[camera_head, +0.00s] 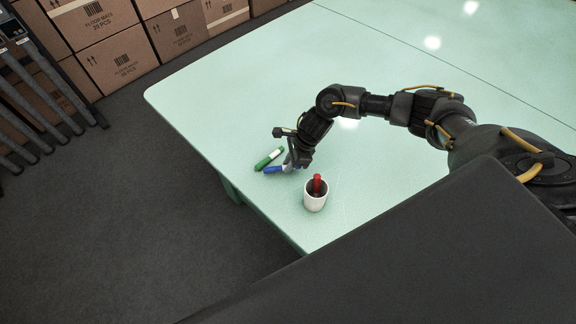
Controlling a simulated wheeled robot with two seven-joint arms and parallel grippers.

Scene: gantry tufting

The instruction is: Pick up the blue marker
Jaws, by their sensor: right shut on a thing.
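The blue marker (272,170) is at the table's near left part, with its blue end showing and its other end at my right gripper. My right gripper (289,163) is shut on the blue marker, low over the table; the fingers partly hide it. I cannot tell whether the marker touches the table. My left gripper is not in view.
A green marker (268,158) lies just beside the blue one. A white cup (316,201) holding a red marker (317,184) stands nearer, to the right. The pale green table (230,85) is otherwise clear. Cardboard boxes (118,60) are stacked behind at the left.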

